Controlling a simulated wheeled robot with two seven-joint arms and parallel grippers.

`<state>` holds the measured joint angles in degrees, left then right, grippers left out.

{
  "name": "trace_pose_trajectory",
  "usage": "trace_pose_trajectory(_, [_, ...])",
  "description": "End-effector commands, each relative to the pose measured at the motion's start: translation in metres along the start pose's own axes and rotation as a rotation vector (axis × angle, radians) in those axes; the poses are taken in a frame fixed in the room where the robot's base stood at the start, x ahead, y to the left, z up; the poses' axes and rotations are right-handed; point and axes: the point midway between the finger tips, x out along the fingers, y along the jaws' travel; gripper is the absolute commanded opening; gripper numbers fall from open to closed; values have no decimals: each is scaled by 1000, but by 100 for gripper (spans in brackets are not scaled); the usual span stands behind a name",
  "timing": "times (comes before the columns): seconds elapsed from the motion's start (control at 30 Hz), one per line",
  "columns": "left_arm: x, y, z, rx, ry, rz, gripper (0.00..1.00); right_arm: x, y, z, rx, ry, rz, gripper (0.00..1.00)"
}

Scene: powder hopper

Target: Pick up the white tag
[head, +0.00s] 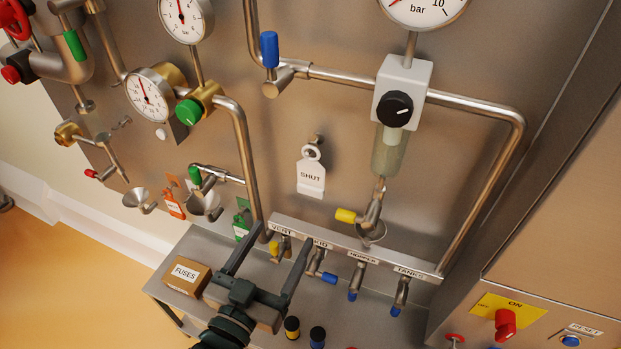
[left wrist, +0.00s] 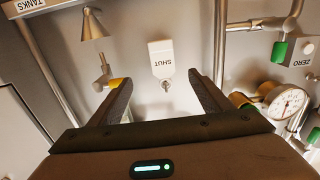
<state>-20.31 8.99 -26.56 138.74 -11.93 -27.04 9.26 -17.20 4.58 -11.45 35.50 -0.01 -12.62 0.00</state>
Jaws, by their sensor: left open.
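The white tag (head: 311,178), lettered SHUT, hangs by its ring from a short peg on the steel panel in the head view. In the left wrist view the white tag (left wrist: 161,60) shows upside down, beyond the fingertips and roughly between them. My left gripper (head: 277,243) is open and empty, below the tag in the head view and apart from it. Its two fingers also show in the left wrist view (left wrist: 158,82). My right gripper is in neither view.
A labelled manifold (head: 345,247) with small valves runs below the tag. A sight glass (head: 388,150) and a yellow-handled valve (head: 347,216) stand to its right. Orange (head: 171,203) and green (head: 241,224) tags hang at left. A FUSES box (head: 187,276) sits on the shelf.

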Motion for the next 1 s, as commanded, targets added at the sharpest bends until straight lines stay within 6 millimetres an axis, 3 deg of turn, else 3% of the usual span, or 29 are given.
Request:
trace_pose_trajectory(0.27, [23, 0, -3, 0, 2, -1, 72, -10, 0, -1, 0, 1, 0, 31])
trace_pose_trajectory(0.8, [112, -1, -2, 1, 0, 0, 72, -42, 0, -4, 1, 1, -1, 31])
trace_pose_trajectory(1.0, [122, 0, 0, 0, 0, 0, 72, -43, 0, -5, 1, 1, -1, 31])
